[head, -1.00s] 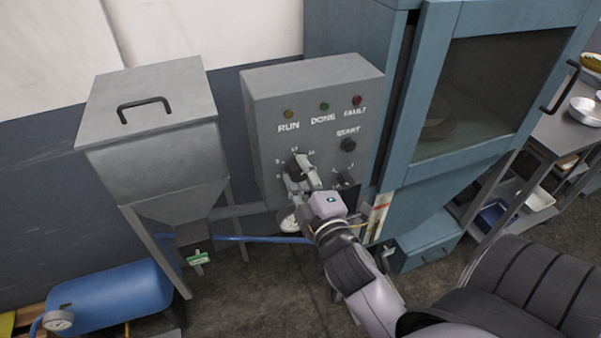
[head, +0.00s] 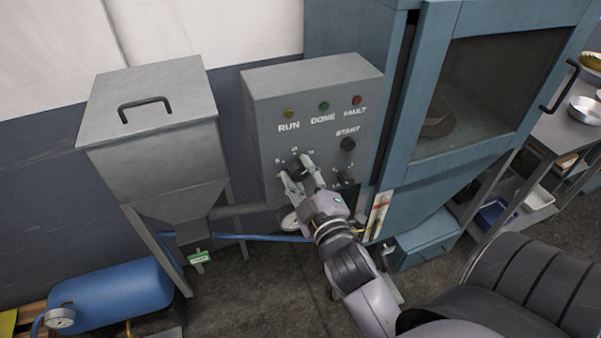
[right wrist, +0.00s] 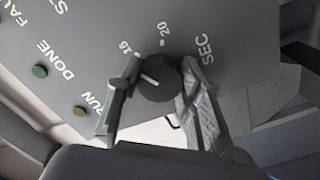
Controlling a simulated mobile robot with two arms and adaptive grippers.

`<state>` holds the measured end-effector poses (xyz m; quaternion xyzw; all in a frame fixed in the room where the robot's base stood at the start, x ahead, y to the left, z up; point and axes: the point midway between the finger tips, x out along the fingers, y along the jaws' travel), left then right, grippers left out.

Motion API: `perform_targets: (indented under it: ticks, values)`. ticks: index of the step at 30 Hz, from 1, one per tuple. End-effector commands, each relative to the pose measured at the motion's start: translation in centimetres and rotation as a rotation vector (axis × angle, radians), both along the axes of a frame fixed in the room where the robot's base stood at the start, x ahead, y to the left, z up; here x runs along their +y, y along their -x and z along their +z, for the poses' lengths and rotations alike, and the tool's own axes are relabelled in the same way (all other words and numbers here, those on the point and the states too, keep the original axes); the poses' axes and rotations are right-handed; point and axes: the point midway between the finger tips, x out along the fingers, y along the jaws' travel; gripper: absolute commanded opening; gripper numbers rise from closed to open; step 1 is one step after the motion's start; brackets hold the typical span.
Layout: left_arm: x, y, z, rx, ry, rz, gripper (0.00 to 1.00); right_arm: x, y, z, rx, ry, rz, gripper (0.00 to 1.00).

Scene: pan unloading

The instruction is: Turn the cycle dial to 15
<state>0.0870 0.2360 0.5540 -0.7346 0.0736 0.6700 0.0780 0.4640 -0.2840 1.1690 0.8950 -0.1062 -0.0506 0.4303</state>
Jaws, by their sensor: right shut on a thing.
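The cycle dial (head: 296,171) is a dark round knob on the front of the grey control box (head: 262,130). In the right wrist view the dial (right wrist: 163,88) has a white pointer line, directed toward the picture's left and slightly up, a little below the 15 mark (right wrist: 128,50). My right gripper (head: 299,175) is at the dial, with one finger on each side of it. The right wrist view shows the gripper (right wrist: 157,85) shut on the dial, whose face stays visible between the fingers. My left gripper is not in view.
A START button (head: 348,144) and a smaller knob (head: 346,178) are right of the dial. A blue cabinet (head: 400,140) with a glass door stands close on the right. A grey hopper (head: 155,140) and blue tank (head: 112,300) are on the left.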

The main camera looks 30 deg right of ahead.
Motion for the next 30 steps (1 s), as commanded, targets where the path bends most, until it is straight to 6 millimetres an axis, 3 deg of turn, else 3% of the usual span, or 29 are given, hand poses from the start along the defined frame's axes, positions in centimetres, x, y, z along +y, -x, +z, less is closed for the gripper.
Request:
perform_targets:
  ticks: [3, 4, 13, 23, 30]
  values:
    - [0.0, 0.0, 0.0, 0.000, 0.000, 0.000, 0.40, 0.0, 0.0, -0.1, 0.004, 0.000, 0.000, 0.06]
    - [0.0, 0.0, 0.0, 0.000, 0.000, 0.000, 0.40, 0.0, 0.0, -0.2, 0.004, 0.000, 0.000, 0.34]
    - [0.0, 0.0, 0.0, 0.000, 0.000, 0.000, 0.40, 0.0, 0.0, -0.1, 0.003, 0.001, 0.000, 0.54]
    - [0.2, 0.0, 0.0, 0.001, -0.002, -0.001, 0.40, 0.1, 0.2, -0.1, 0.002, 0.001, 0.000, 0.54]
    - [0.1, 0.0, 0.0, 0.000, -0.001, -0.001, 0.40, 0.7, 3.0, -0.2, 0.007, -0.003, -0.001, 0.54]
